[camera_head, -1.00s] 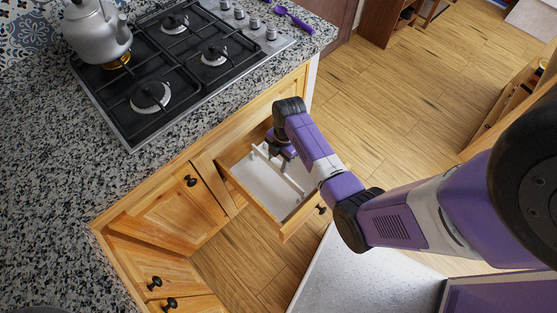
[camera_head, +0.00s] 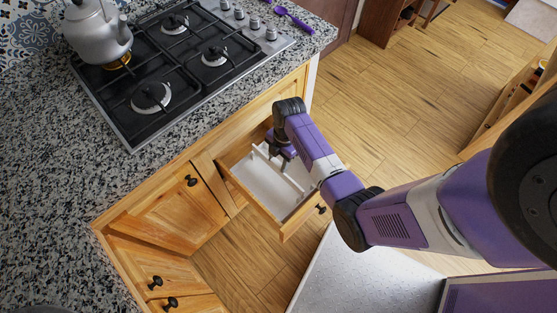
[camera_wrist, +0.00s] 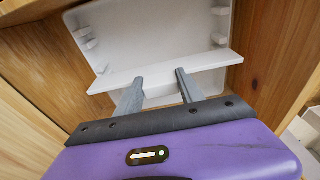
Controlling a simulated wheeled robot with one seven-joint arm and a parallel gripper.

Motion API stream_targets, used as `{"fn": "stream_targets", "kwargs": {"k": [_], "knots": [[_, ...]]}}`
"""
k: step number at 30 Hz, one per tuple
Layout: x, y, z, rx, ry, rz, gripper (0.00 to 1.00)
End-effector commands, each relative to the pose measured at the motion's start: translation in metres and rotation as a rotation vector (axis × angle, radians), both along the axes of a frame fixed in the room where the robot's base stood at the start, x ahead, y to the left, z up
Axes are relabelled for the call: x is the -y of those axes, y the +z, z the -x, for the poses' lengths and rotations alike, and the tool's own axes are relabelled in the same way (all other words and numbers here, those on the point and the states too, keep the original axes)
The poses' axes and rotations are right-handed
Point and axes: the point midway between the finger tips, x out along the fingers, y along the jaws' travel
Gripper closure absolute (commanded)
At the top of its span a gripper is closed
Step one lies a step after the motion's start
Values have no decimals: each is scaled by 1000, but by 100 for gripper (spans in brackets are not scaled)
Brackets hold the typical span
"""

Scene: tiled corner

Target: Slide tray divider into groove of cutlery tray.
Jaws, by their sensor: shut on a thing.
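The white cutlery tray (camera_head: 257,184) lies in the open wooden drawer. In the wrist view the tray (camera_wrist: 150,38) shows small groove tabs (camera_wrist: 86,33) on its left wall and more on its right wall. The divider (camera_head: 291,181) is a long, thin white strip lying across the tray; it also shows in the wrist view (camera_wrist: 208,68). My gripper (camera_head: 284,160) is shut on the divider near its middle, with both fingertips (camera_wrist: 160,76) at the strip. The divider's ends overlap the tray's side walls in the wrist view. I cannot tell whether they sit in grooves.
The drawer's wooden sides (camera_wrist: 272,45) stand close around the tray. The granite counter (camera_head: 190,125) with a gas stove (camera_head: 180,65) and a kettle (camera_head: 97,30) lies above and left of the drawer. An open cabinet door (camera_head: 150,270) is at the lower left.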

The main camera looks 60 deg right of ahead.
Motion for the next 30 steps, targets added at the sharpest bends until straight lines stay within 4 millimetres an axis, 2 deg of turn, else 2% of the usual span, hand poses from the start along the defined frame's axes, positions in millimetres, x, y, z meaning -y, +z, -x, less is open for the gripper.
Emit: {"fn": "stream_targets", "kwargs": {"k": [13,30], "knots": [[0,0,0,1,0,0,99],[0,-13,0,0,0,0,99]]}}
